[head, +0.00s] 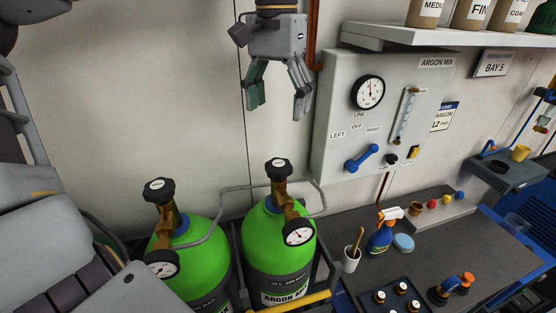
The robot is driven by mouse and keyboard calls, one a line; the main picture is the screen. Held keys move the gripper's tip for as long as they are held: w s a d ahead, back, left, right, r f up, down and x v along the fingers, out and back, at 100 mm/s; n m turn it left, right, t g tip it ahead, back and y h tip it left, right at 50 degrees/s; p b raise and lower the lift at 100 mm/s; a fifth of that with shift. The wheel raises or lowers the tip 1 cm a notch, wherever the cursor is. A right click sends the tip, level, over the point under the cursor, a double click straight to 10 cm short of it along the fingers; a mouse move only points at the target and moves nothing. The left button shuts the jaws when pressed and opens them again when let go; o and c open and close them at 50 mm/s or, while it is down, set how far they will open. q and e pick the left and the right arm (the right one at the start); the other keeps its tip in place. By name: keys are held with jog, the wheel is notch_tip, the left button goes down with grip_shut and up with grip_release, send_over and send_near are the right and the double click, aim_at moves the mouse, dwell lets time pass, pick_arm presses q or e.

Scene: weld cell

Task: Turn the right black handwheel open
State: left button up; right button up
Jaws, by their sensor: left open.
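Two green gas cylinders stand side by side at the lower left. The right black handwheel (278,168) sits on top of the brass valve of the right cylinder (262,232). The left black handwheel (159,190) tops the left cylinder (190,245). My left gripper (276,103) hangs fingers down at the top centre, above the right handwheel in the picture and apart from it. Its fingers are spread and nothing is between them. My right gripper is not in view.
An argon panel (340,120) with a gauge (368,92) and blue lever (361,158) is on the wall. A grey hose (228,212) links the valves. A yellow bar (298,300) is in front. The bench holds a spray bottle (383,232) and cup (351,259).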

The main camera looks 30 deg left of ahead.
aim_at(279, 163)
pick_arm(q)
jog(key=shift+f, duration=0.1)
jog(key=shift+d+f+p, duration=0.1)
jog(key=shift+f+p, duration=0.75)
jog(key=shift+f, duration=6)
jog(key=c, duration=1)
